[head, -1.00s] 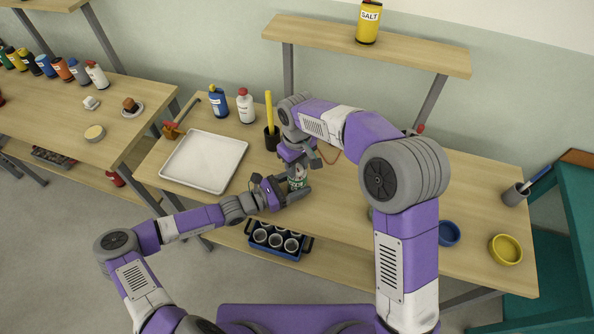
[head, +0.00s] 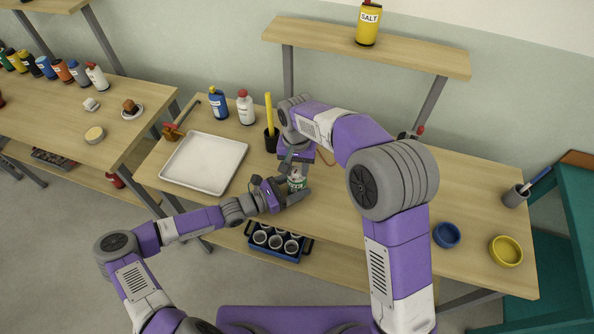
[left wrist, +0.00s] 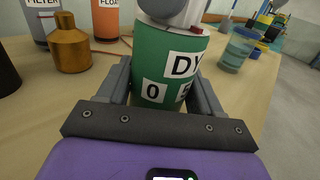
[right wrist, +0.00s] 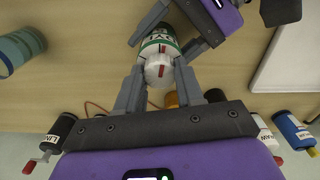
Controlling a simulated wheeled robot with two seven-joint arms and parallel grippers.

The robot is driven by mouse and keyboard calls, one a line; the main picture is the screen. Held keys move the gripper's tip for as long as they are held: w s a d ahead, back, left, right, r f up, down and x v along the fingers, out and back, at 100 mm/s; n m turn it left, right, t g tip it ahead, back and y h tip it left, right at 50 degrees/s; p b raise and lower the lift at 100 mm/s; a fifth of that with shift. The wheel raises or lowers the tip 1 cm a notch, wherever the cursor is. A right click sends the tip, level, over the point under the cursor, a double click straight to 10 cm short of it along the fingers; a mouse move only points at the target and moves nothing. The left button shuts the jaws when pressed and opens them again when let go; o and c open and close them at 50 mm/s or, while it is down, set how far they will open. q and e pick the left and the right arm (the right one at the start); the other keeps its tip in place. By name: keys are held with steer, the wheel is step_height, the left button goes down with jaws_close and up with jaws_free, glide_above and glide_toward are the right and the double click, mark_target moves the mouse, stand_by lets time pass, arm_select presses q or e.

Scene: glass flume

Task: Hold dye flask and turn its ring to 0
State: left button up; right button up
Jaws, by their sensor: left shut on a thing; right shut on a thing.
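The dye flask (head: 297,184) stands upright on the middle table, partly hidden by my grippers. In the left wrist view it is a green body (left wrist: 150,62) with white labels reading "DY", "0" and part of another figure. My left gripper (left wrist: 160,88) is shut around the green body from the near side. My right gripper (right wrist: 158,78) comes from above and is shut on the white ring (right wrist: 159,66) at the flask's top. In the right wrist view a red mark on the ring and a red mark on the flask look roughly in line; the figure beside them is unclear.
A white tray (head: 240,150) lies left of the flask; a black cup (head: 271,139) with a yellow stick stands behind. A brass-coloured bottle (left wrist: 70,47) and a jar of teal liquid (left wrist: 238,48) stand nearby. Blue (head: 446,235) and yellow (head: 506,251) bowls are at the right.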

steer(key=o, duration=0.6)
steer(key=n, duration=0.5)
steer(key=shift+n, duration=0.3)
steer(key=n, duration=0.4)
